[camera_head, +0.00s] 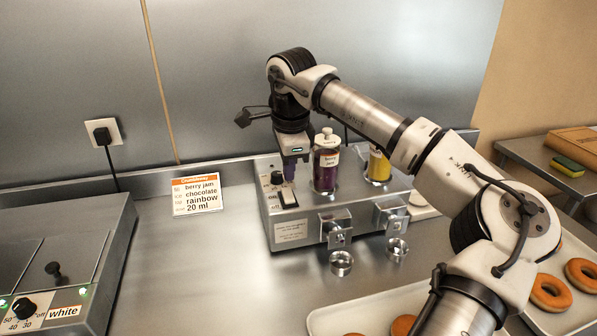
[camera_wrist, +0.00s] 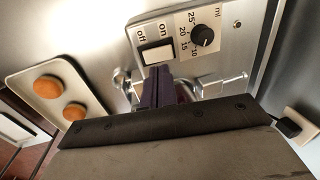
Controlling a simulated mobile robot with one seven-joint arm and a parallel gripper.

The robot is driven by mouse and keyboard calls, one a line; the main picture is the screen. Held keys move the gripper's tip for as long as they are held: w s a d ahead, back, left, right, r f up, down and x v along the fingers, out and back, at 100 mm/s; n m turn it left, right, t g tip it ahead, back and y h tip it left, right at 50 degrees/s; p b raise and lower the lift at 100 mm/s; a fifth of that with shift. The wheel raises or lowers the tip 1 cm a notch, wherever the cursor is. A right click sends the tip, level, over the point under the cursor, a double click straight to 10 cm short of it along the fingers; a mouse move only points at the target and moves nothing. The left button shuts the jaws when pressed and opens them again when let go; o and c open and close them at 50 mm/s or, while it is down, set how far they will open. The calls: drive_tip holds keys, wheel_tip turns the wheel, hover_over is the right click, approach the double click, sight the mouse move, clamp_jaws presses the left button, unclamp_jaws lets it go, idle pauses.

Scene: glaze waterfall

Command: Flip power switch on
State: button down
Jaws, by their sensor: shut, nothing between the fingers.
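The filling machine (camera_head: 292,232) stands on the steel counter, with a white rocker power switch (camera_head: 288,199) on the left of its sloped top. In the wrist view the switch (camera_wrist: 157,53) shows beside the printed words "on" and "off". I cannot tell for sure which side is pressed. My gripper (camera_head: 289,174) points down just above and behind the switch in the head view. Its dark purple fingers are shut and empty. In the wrist view the fingertips (camera_wrist: 160,76) are close below the switch; I cannot tell whether they touch it.
A black dial (camera_wrist: 203,36) with ml marks sits next to the switch. A berry jam jar (camera_head: 326,163) and a yellow jar (camera_head: 378,165) stand on the machine, close right of my gripper. An order card (camera_head: 197,194) stands left. A doughnut tray (camera_head: 345,317) lies in front.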

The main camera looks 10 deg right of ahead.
wheel_tip(320, 180, up, 9)
drive_tip(key=s+b, duration=0.1)
drive_tip(key=shift+s+r+b, duration=0.2)
drive_tip(key=shift+s+b, duration=0.1)
